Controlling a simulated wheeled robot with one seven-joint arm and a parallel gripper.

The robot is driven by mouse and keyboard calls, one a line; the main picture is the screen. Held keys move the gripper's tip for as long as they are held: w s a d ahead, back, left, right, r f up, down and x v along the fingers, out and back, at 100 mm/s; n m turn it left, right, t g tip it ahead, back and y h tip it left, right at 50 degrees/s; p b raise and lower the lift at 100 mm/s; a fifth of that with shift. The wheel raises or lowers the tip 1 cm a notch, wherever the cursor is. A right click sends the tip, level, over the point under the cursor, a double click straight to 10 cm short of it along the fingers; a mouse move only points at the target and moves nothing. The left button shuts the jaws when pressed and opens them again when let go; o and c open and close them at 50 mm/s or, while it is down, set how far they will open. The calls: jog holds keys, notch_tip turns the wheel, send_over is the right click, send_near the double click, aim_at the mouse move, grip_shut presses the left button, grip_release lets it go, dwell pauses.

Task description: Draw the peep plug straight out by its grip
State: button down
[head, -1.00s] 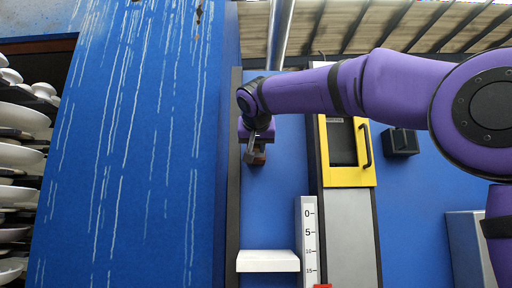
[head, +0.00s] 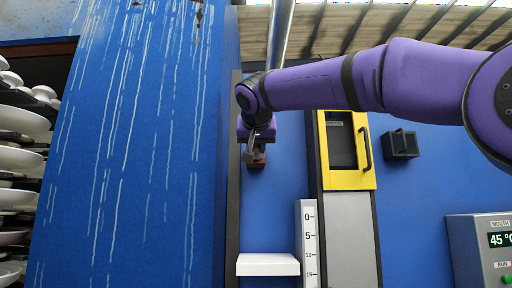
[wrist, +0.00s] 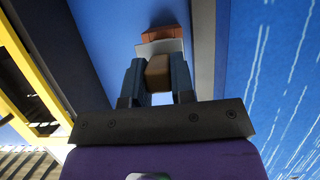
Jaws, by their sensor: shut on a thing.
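My gripper (head: 257,139) is at the blue wall, left of the yellow-framed window. In the wrist view, its two dark fingers (wrist: 157,80) are shut on the brown grip of the peep plug (wrist: 158,73), one finger on each side. Beyond the grip is a pale grey plate, and beyond that an orange-brown block (wrist: 164,34). In the head view, a small brown part of the plug (head: 259,161) shows just under the fingers. I cannot tell how much of the plug is still within the wall.
A yellow-framed window (head: 367,178) with a handle stands to the right. A white shelf (head: 267,265) and an upright scale (head: 307,240) are below. A dark box (head: 402,144) and a display unit (head: 482,251) are further right. A blue panel (head: 130,150) stands at left.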

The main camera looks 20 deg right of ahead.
jog(key=shift+s+a, duration=0.25)
jog(key=shift+s, duration=0.45)
jog(key=shift+s+a, duration=0.2)
jog(key=shift+s, duration=0.45)
jog(key=shift+s+a, duration=0.25)
jog(key=shift+s, duration=0.45)
